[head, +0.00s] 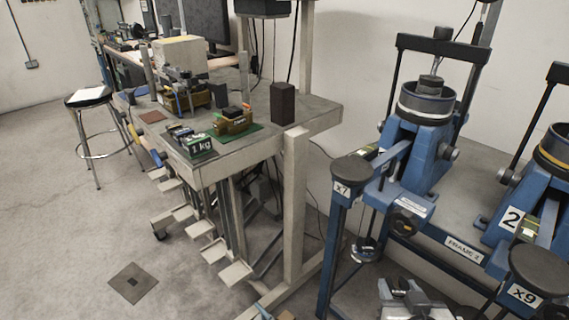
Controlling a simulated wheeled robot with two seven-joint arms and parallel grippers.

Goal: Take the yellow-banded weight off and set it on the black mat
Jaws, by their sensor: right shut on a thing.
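A hanger with a pale-rimmed disc (364,250) hangs under the x7 lever end, left of and above the gripper. My left gripper is not in view.
A green mat (254,127) with a brown block, a dark upright block (283,103) and a wooden box stand on the bench (317,117). A second lever frame (538,190) is at right. A stool (90,97) is at left. Open floor lies at front left.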

